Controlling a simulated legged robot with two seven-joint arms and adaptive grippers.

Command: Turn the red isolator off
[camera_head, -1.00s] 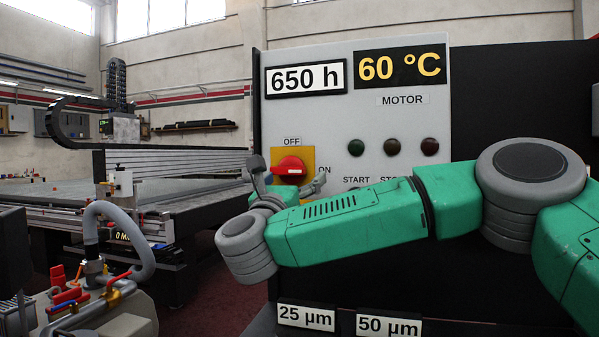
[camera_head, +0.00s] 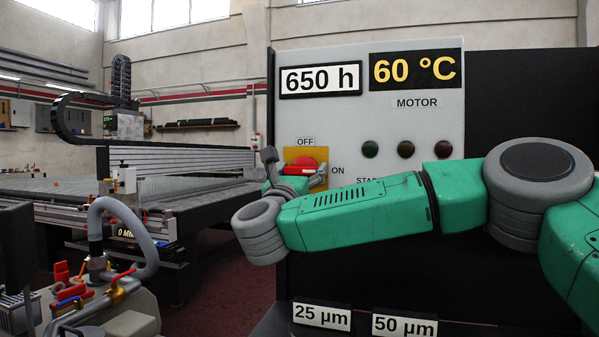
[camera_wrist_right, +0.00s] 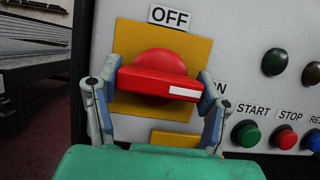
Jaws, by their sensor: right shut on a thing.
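The red isolator (camera_head: 306,161) is a red rotary handle on a yellow plate (camera_wrist_right: 203,50) on the grey control panel. In the right wrist view its handle bar (camera_wrist_right: 150,82) lies nearly level, with its white mark at the right end, on the side of the ON label. The OFF label (camera_wrist_right: 170,16) is above the plate. My right gripper (camera_head: 296,166) is at the isolator. In the wrist view its fingers (camera_wrist_right: 157,86) are shut on the two ends of the bar. In the head view the gripper hides part of the handle. My left gripper is not in view.
Green, dark and red lamps (camera_head: 406,149) sit right of the isolator. START (camera_wrist_right: 245,133), STOP (camera_wrist_right: 286,139) and another button are close to the right finger. A pump with a grey hose (camera_head: 140,240) stands lower left; the grid table (camera_head: 60,185) is behind.

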